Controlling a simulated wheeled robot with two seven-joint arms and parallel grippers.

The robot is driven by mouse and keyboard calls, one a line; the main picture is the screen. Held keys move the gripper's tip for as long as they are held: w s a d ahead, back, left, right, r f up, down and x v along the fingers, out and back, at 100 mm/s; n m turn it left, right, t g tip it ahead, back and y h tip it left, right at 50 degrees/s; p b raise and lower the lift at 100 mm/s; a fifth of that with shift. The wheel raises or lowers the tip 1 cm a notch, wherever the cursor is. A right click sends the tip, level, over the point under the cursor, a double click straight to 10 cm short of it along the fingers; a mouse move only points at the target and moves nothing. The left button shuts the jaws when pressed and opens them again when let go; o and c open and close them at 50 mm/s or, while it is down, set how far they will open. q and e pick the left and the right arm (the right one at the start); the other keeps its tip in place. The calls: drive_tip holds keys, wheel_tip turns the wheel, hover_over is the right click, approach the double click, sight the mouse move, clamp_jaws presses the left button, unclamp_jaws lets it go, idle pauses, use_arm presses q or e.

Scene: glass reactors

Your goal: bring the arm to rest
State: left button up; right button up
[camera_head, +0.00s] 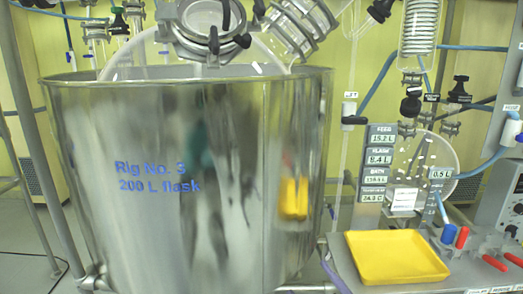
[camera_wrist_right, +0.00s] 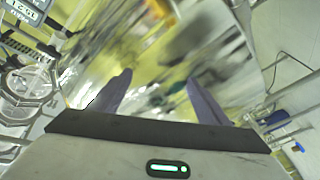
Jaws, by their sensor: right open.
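My right gripper (camera_wrist_right: 158,78) shows in the right wrist view, with two purple-grey fingers spread wide apart. Nothing is between the fingers, and the jaws are open and empty. The background beyond the fingertips is tilted and blurred, so I cannot tell how close the nearest surface is. In the head view I cannot clearly make out the right gripper. My left gripper is in neither view.
A large shiny metal bath (camera_head: 120,130) marked Rig No. 3 fills the left and middle. Glassware (camera_head: 290,30) stands above it.

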drive_tip(key=s+d+f+m+g+h, duration=0.2)
drive_tip(key=s+f+m+g, duration=0.2)
drive_tip(key=s+f, duration=0.8)
drive_tip(key=s+d+f+m+g+h, duration=0.2)
drive_tip(key=s+f+m+g, duration=0.3)
drive_tip(key=s+f, duration=0.8)
drive_tip(key=shift+s+d+f+m+h, duration=0.25)
drive_tip(key=shift+s+d+m+h, duration=0.15)
drive_tip(key=shift+s+d+m, duration=0.5)
drive_tip(key=shift+a, duration=0.1)
